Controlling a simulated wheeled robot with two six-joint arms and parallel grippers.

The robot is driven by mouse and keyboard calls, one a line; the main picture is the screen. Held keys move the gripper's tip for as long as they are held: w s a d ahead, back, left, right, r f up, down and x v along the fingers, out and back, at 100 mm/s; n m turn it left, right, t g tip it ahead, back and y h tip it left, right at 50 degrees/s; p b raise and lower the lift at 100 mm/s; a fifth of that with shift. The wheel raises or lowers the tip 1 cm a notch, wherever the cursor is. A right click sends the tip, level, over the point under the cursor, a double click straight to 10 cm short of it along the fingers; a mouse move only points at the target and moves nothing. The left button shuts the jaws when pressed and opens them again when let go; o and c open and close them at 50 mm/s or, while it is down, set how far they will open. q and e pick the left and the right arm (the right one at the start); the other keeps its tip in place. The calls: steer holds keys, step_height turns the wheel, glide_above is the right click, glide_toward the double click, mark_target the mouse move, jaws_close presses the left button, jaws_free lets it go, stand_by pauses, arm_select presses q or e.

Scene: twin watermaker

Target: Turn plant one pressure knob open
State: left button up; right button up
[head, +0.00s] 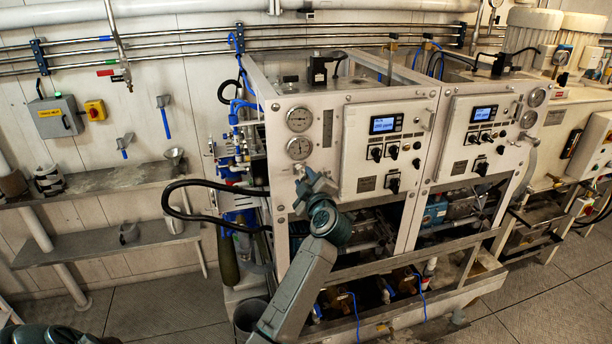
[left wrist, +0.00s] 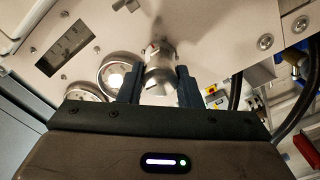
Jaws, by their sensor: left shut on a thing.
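The left plant panel (head: 385,150) is a pale cabinet front with a small blue display, black knobs and two round gauges. My left gripper (head: 305,178) is at its lower left, just below the gauges, and hides the knob there in the head view. In the left wrist view a round silver metal knob (left wrist: 159,66) stands out from the pale panel. The two dark fingers of my left gripper (left wrist: 160,84) are on either side of it, shut on it. The knob has a small red mark near its top. My right gripper is not in view.
Two gauges (head: 299,134) sit just above the gripper; gauges also show beside the fingers in the left wrist view (left wrist: 116,73). A second similar panel (head: 478,137) stands to the right. A black hose (head: 178,207) loops at the left, near wall shelves (head: 105,180).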

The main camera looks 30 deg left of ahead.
arm_select(q)
steer(key=n, duration=0.6)
steer(key=shift+f+n, duration=0.1)
steer(key=shift+n, duration=0.2)
steer(key=n+b, duration=0.1)
steer(key=n, duration=0.2)
steer(key=shift+f+n, duration=0.15)
steer(key=shift+n, duration=0.15)
steer(key=n+b, duration=0.2)
steer(key=n, duration=0.1)
steer(key=shift+n, duration=0.3)
steer(key=n+b, duration=0.4)
steer(key=shift+f+n, duration=0.15)
steer(key=shift+n, duration=0.15)
steer(key=n+b, duration=0.7)
steer(key=b, duration=0.1)
steer(key=shift+n, duration=0.3)
steer(key=shift+d+n+b, duration=0.1)
steer(key=shift+n+b, duration=0.4)
steer(key=shift+b, duration=0.1)
steer(key=shift+n+b, duration=0.45)
steer(key=shift+n, duration=0.05)
